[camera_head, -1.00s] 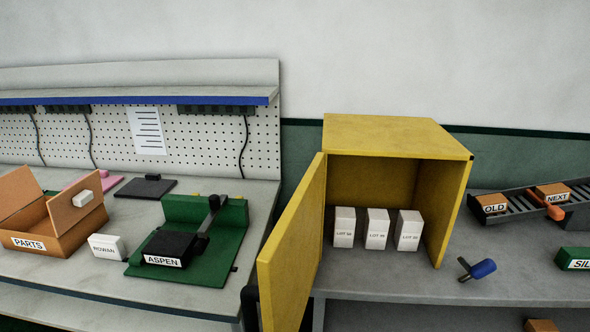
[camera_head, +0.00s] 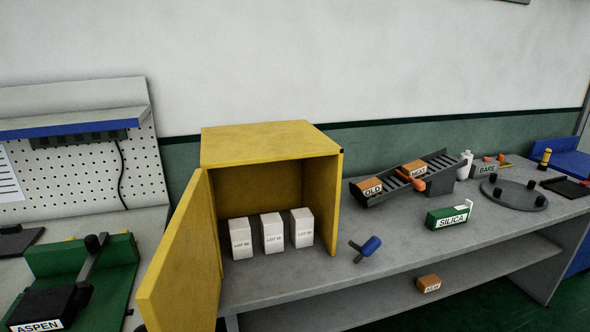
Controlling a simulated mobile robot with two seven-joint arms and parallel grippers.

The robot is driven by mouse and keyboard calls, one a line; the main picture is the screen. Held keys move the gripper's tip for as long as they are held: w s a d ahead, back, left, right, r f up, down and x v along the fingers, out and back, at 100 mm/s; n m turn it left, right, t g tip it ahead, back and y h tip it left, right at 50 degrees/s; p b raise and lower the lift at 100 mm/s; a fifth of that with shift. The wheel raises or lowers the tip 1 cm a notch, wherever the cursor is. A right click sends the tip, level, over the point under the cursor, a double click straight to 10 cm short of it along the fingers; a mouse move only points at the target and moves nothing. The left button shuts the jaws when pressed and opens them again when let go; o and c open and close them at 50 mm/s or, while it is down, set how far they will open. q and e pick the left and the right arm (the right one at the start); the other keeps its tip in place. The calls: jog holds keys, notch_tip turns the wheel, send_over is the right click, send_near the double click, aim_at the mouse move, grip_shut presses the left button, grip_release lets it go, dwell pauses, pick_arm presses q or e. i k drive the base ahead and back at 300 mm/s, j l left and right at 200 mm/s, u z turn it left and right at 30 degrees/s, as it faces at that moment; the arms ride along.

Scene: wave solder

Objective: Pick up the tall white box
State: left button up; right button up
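Three white boxes with LOT labels stand upright in a row inside the open yellow cabinet (camera_head: 270,142): a left box (camera_head: 240,238), a middle box (camera_head: 273,233) and a right box (camera_head: 302,228). They look about equal in height, and the label numbers are too small to read surely. A white bottle (camera_head: 466,164) stands farther right on the grey bench, beside the roller ramp. Neither of my grippers is in view.
The yellow cabinet door (camera_head: 184,262) stands open to the left. On the grey bench (camera_head: 400,245) are a blue-handled tool (camera_head: 370,247), a green SILICA box (camera_head: 449,216), a ramp (camera_head: 405,178) with orange blocks, and a round plate (camera_head: 513,195). A green ASPEN fixture (camera_head: 120,262) is at left.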

aim_at(301, 219)
jog(key=i+j+z, duration=0.15)
jog(key=j, duration=0.6)
jog(key=j+z, duration=0.15)
jog(key=j, duration=0.65)
jog(key=i+l+u, duration=0.15)
jog(key=l, duration=0.25)
jog(key=i+l+u, duration=0.2)
jog(key=l, duration=0.2)
jog(key=l+u, duration=0.15)
jog(key=l, duration=0.25)
